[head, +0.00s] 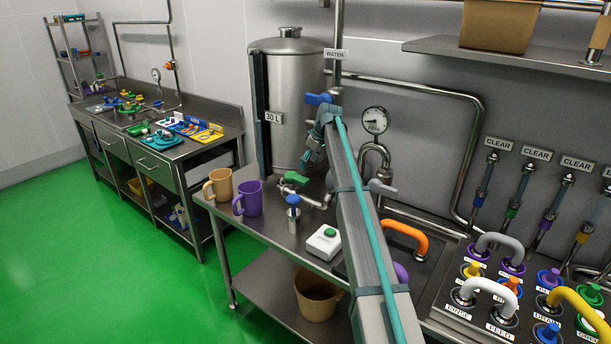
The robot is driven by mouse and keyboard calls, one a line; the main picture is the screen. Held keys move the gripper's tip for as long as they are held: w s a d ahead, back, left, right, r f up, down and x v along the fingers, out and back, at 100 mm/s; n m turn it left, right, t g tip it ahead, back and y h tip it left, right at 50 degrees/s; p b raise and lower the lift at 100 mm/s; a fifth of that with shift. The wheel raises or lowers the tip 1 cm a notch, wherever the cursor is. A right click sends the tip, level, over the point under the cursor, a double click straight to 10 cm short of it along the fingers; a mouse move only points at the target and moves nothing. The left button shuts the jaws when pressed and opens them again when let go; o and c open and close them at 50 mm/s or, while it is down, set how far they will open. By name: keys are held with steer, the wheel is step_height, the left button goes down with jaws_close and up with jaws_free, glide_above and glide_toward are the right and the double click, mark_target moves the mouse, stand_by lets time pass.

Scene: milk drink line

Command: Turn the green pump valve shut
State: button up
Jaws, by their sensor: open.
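The green pump valve (295,178) has a green handle on the metal pipework low at the front of the steel tank, above the steel bench. The handle looks roughly level, lying across the picture; its exact angle is hard to tell at this size. My gripper (307,164) hangs at the far end of my grey arm, pointing down, just above and right of the green handle in the picture. It is open and appears empty. Whether it touches the handle cannot be told. My arm hides part of the pipework to the right.
The steel tank (290,95) stands behind. A blue valve (318,99) is on the water pipe, and a gauge (375,121) is to the right. A blue-topped fitting (293,201), a green button box (324,241), a purple mug (248,198) and a tan mug (218,185) are nearby.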

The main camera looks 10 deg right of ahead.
mark_target(301, 178)
steer(key=p+x, duration=0.2)
steer(key=x, duration=0.7)
steer(key=shift+s+p, duration=0.1)
steer(key=shift+p, duration=0.2)
jaws_close()
